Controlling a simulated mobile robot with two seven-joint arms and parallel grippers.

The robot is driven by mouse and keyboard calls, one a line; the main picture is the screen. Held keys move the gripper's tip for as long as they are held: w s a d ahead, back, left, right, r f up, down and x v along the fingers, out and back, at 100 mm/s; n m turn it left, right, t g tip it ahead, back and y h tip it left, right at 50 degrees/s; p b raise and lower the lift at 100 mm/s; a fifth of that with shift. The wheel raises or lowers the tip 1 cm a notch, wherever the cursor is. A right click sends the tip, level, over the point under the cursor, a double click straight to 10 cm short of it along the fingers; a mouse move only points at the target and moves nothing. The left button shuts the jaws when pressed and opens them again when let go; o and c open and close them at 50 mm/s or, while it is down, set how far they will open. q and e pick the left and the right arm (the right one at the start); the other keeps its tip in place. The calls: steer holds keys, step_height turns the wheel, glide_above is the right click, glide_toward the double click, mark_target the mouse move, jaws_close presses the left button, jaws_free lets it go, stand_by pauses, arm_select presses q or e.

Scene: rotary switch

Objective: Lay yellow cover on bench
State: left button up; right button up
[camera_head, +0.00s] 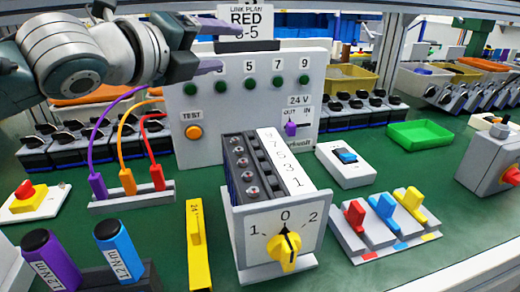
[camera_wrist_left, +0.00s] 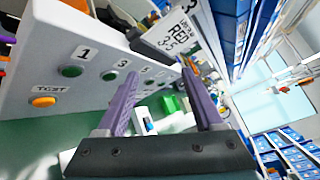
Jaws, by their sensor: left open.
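The yellow cover (camera_head: 198,262) is a long narrow strip with a raised grip and a small dark label. It appears to rest on the green bench (camera_head: 150,222), just left of the grey rotary switch box (camera_head: 258,222). The box's yellow knob (camera_head: 285,252) has its pointer near 0. A row of dark modules with screws shows uncovered on the box's top, beside a white numbered strip. My left gripper (camera_head: 221,45) is open and empty, high before the white test panel, far from the cover. Its purple fingers show in the left wrist view (camera_wrist_left: 163,75). My right gripper is out of view.
The test panel (camera_head: 185,105) stands behind the box, under a "RED" sign (camera_head: 248,17). Plugged cables stand left. Torque drivers (camera_head: 115,245) are at front left. Coloured levers (camera_head: 383,208), a blue switch (camera_head: 345,156) and an empty green tray (camera_head: 420,134) are right.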

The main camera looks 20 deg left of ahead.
arm_select(q)
steer(key=d+f+g, duration=0.1)
steer(key=d, duration=0.1)
steer(key=s+d+f+g, duration=0.1)
steer(key=d+g, duration=0.1)
steer(key=s+d+f+n+g, duration=0.1)
steer(key=d+g, duration=0.1)
steer(key=shift+f, duration=0.35)
steer(key=s+f+g, duration=0.1)
steer(key=s+d+f+g, duration=0.1)
steer(key=s+g, duration=0.1)
steer(key=shift+d+f+m, duration=0.1)
steer(key=shift+m, duration=0.3)
steer(key=s+a+f+m+g+y, duration=0.1)
steer(key=s+f+m+g+y, duration=0.1)
steer(key=s+g, duration=0.4)
steer(key=g+y+b, duration=0.1)
steer(key=b, duration=0.4)
glide_toward(193, 224)
steer(key=shift+d, duration=0.35)
steer(key=shift+d+f+b, duration=0.1)
steer(key=shift+f+b, duration=0.25)
steer(key=shift+f, duration=0.3)
steer(key=f+b, duration=0.1)
steer(key=f, duration=0.2)
steer(key=f+b, duration=0.1)
steer(key=f, duration=0.2)
steer(key=w+a+f+b, duration=0.1)
steer(key=f, duration=0.2)
steer(key=shift+w+a+f, duration=0.1)
